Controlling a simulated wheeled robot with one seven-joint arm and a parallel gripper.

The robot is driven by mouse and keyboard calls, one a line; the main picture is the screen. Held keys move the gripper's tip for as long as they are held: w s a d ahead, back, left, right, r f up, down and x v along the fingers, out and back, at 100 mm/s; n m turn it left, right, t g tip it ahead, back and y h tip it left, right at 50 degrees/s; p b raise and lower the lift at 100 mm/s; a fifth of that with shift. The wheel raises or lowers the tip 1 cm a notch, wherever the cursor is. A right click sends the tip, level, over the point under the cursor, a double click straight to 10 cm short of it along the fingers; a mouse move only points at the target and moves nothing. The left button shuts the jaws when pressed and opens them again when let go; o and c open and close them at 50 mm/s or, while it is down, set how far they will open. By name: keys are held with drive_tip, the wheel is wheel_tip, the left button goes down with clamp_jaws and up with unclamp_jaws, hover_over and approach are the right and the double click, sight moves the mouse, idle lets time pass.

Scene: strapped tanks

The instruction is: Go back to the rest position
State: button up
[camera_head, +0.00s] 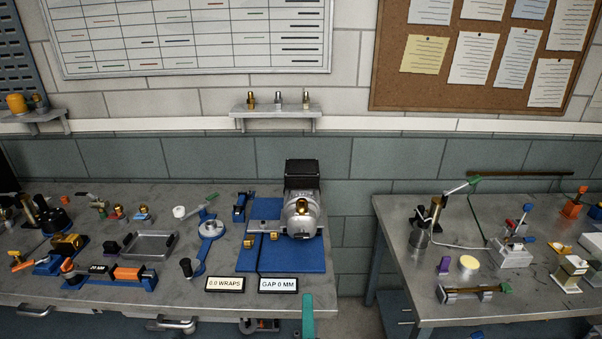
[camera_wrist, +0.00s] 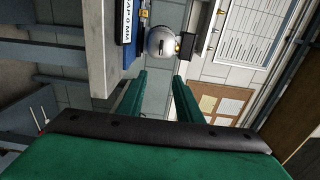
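My gripper (camera_wrist: 159,78) shows in the wrist view as two green fingers standing apart, with nothing between them. It is beside the left bench's edge, with floor and wall beyond. In the head view a green part of my arm or gripper (camera_head: 308,318) shows at the bottom edge, in front of the bench's right corner. A silver motor-like unit (camera_head: 302,212) with a black box on top stands on a blue base (camera_head: 290,260). It also shows ahead of the fingers in the wrist view (camera_wrist: 160,42). Most of my arm is out of view.
The left bench (camera_head: 190,295) holds several tools, a grey tray (camera_head: 150,246) and signs reading "0.0 WRAPS" (camera_head: 225,284) and "GAP 0 MM" (camera_head: 278,285). The right bench (camera_head: 420,285) holds several fixtures. A gap of bare floor (camera_head: 355,315) lies between the benches.

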drive_tip(key=s+f+n+g, duration=0.1)
drive_tip(key=s+f+n, duration=0.55)
drive_tip(key=s, duration=0.65)
drive_tip(key=s+f+n+g, duration=0.1)
drive_tip(key=s+f+n, duration=0.55)
drive_tip(key=s, duration=0.65)
drive_tip(key=s+a+n, duration=0.1)
drive_tip(key=s+n, duration=0.4)
drive_tip(key=s, duration=0.5)
drive_tip(key=shift+a+r+g, duration=0.2)
drive_tip(key=shift+r+g, duration=0.1)
drive_tip(key=shift+r, duration=0.1)
drive_tip(key=shift+s, duration=0.1)
